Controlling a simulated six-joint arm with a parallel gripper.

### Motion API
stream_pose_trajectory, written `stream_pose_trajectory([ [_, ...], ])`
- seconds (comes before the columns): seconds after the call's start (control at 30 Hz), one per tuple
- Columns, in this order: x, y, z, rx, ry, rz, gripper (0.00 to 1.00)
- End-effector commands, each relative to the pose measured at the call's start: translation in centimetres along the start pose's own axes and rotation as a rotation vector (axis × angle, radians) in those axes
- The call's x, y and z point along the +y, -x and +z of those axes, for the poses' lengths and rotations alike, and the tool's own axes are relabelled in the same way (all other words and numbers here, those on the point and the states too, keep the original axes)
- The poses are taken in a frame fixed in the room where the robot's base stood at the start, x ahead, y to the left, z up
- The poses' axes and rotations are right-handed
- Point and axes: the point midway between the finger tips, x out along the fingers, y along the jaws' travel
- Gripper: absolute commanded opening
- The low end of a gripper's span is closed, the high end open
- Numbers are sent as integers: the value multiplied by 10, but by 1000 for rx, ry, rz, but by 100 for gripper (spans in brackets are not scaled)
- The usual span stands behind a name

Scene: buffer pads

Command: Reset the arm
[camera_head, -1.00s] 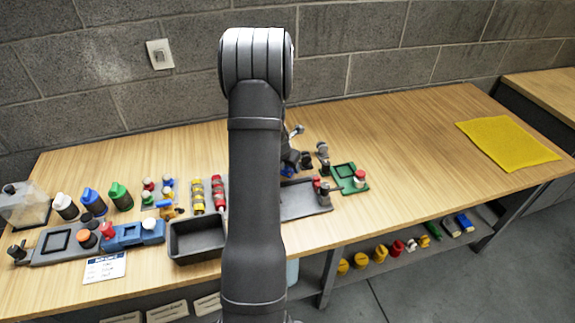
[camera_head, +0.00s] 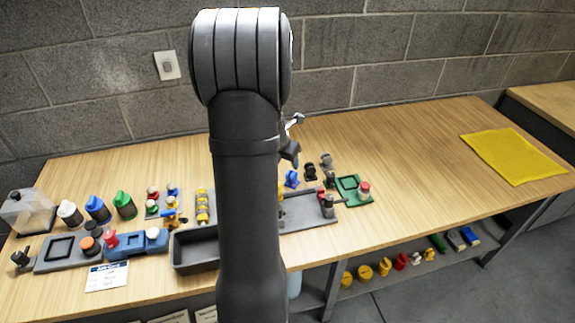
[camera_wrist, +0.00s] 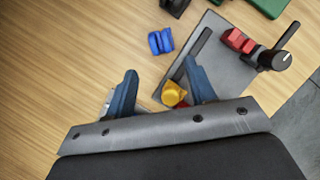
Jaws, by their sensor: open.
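My gripper (camera_wrist: 162,88) is open in the wrist view, its two blue-grey fingers apart above the wooden table (camera_wrist: 60,65). A yellow part (camera_wrist: 173,94) shows between and below the fingers; I see no grip on it. In the head view my arm hides most of the gripper, and only a bit of it (camera_head: 292,142) shows right of the arm. A blue part (camera_wrist: 161,41) lies on the table beside a grey fixture plate (camera_wrist: 222,68), which bears a red block (camera_wrist: 238,41) and a black clamp (camera_wrist: 275,57).
A black bin (camera_head: 195,252), a blue fixture (camera_head: 135,244) and several coloured bottles and knobs stand on the left. A green fixture (camera_head: 350,189) is right of centre. A yellow mat (camera_head: 513,156) lies at the far right, with bare table before it.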

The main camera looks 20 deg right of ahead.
Motion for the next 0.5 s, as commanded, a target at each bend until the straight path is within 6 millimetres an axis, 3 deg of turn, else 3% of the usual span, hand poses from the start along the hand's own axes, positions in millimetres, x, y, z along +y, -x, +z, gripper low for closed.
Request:
stream_pose_trajectory([
  [0.5, 0, 2, 0, 1, 1, -1, 51],
])
